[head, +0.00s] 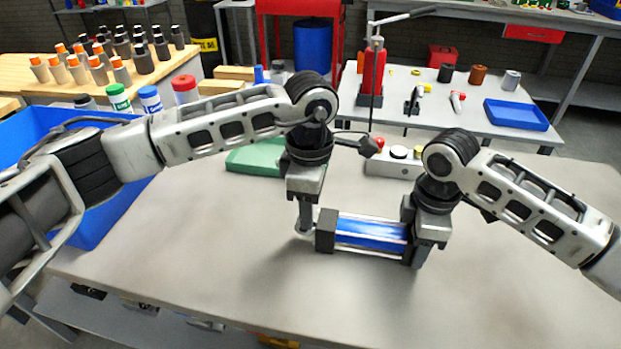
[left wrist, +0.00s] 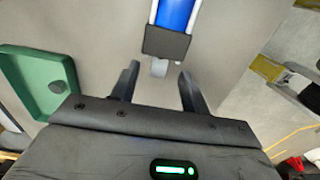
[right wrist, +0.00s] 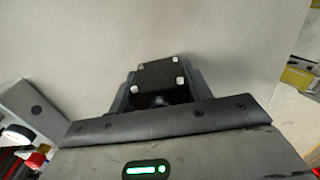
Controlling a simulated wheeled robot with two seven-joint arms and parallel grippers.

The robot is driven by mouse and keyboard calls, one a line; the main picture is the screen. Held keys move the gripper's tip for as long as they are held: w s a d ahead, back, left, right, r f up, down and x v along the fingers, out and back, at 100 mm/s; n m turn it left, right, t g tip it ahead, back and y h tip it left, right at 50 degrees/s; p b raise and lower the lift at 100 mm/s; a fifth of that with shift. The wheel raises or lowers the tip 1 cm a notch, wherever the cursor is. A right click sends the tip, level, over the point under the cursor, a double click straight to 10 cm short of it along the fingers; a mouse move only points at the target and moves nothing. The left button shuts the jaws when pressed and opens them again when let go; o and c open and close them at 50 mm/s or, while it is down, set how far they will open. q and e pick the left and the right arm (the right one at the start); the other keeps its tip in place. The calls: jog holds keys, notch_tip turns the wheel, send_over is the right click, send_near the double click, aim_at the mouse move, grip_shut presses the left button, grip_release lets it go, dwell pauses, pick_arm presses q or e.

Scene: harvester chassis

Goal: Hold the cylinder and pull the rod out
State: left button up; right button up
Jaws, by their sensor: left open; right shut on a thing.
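The cylinder (head: 372,233) has a blue barrel, light tie rods and dark square end blocks. It lies roughly level over the grey table. My right gripper (head: 416,250) is shut on its right end block, whose bolted face (right wrist: 158,75) shows between the fingers in the right wrist view. My left gripper (head: 305,222) is at the cylinder's left end, fingers pointing down. In the left wrist view its open fingers (left wrist: 157,74) stand either side of the short light rod end (left wrist: 159,68), with gaps visible. The rod's length inside the cylinder is hidden.
A green tray (head: 252,160) and a grey box with a red button (head: 392,168) lie behind the grippers. A blue bin (head: 98,222) stands at the left. The table (head: 250,290) is clear in front.

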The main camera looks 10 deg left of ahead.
pick_arm(q)
jog(key=shift+f, duration=2.25)
grip_shut()
jog(key=shift+a, duration=0.1)
